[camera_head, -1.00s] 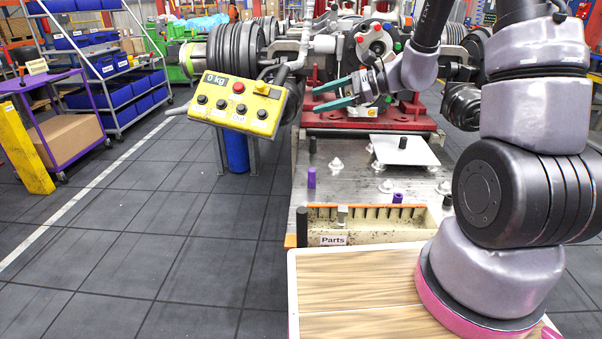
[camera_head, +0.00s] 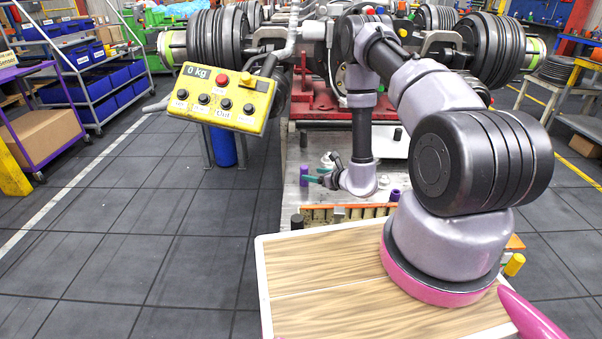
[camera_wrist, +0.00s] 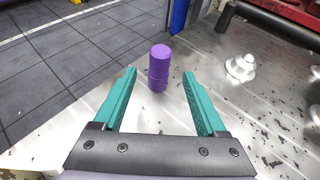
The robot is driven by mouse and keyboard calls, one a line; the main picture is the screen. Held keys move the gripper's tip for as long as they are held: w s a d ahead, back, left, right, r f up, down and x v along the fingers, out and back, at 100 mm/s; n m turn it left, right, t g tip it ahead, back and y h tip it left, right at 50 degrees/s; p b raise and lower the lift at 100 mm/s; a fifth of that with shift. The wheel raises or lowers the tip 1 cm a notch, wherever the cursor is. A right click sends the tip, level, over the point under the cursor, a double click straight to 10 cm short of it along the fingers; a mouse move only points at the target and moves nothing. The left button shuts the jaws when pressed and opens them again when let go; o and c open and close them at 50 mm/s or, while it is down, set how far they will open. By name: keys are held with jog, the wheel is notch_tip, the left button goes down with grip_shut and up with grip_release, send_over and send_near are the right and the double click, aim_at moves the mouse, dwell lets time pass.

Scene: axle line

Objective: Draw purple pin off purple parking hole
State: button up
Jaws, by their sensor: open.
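The purple pin (camera_wrist: 159,66) stands upright on the metal plate, with a seam partway down its side. It also shows in the head view (camera_head: 304,175) at the plate's left edge. My gripper (camera_wrist: 160,75) is open, its teal fingers on either side of the pin in the wrist view, with gaps on both sides and no contact seen. In the head view my gripper (camera_head: 318,178) comes from the right, low over the plate, tips close to the pin. The hole at the pin's foot cannot be made out.
Another short purple piece (camera_head: 394,195) stands further right on the plate. A silver flanged fitting (camera_wrist: 241,67) is right of the pin. The parts tray (camera_head: 345,212) lies at the near edge. A yellow control box (camera_head: 222,97) hangs left. Floor left of the plate is clear.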

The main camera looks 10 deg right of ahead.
jog(key=x, duration=0.9)
jog(key=shift+w+a+r, duration=0.15)
jog(key=shift+w+a, duration=0.05)
jog(key=shift+w, duration=0.05)
jog(key=shift+c, duration=0.3)
grip_shut()
